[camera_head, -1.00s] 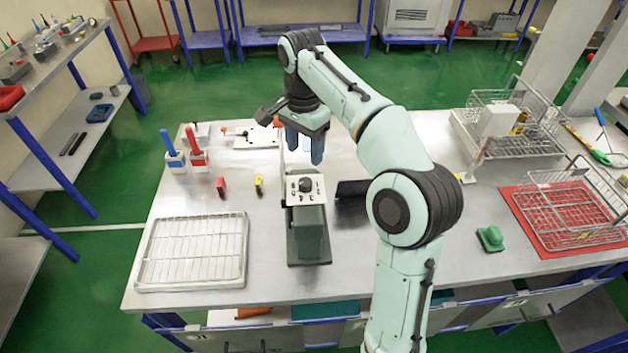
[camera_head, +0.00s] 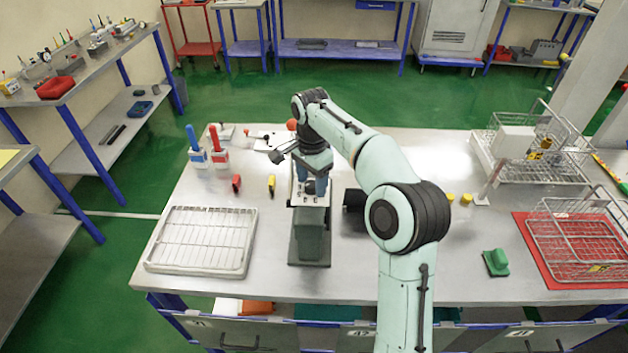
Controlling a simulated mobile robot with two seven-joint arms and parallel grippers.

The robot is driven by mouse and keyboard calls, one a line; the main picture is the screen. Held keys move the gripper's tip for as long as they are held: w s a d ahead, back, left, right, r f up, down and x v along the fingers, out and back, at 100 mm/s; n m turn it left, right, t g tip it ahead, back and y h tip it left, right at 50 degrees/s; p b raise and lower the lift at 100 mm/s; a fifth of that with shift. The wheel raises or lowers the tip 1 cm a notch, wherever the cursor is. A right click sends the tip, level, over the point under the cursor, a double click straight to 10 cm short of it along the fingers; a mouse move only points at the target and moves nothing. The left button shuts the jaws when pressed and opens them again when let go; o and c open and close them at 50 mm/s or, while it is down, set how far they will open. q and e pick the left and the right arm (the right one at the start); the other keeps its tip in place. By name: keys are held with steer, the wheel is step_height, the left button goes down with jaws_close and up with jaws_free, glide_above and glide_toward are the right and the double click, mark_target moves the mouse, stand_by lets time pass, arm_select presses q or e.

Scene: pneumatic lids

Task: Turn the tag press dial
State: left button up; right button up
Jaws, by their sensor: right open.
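The tag press (camera_head: 311,240) is a grey-green block standing on the metal table, with a light plate on top. The dark dial on the plate is mostly hidden behind my right gripper. My right gripper (camera_head: 311,190) points down with its blue fingers at the plate, one on either side of where the dial sits. It is open; I cannot tell whether the fingers touch the dial. My left gripper is not in view.
A wire rack tray (camera_head: 150,262) lies to the left of the press. Blue-handled (camera_head: 195,150) and red-handled (camera_head: 217,150) tools stand behind it. A black object (camera_head: 353,200) lies right of the press. A green block (camera_head: 496,262) and a wire basket on a red mat (camera_head: 530,250) are at right.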

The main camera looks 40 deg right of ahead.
steer(key=c, duration=1)
steer(key=shift+c, duration=0.2)
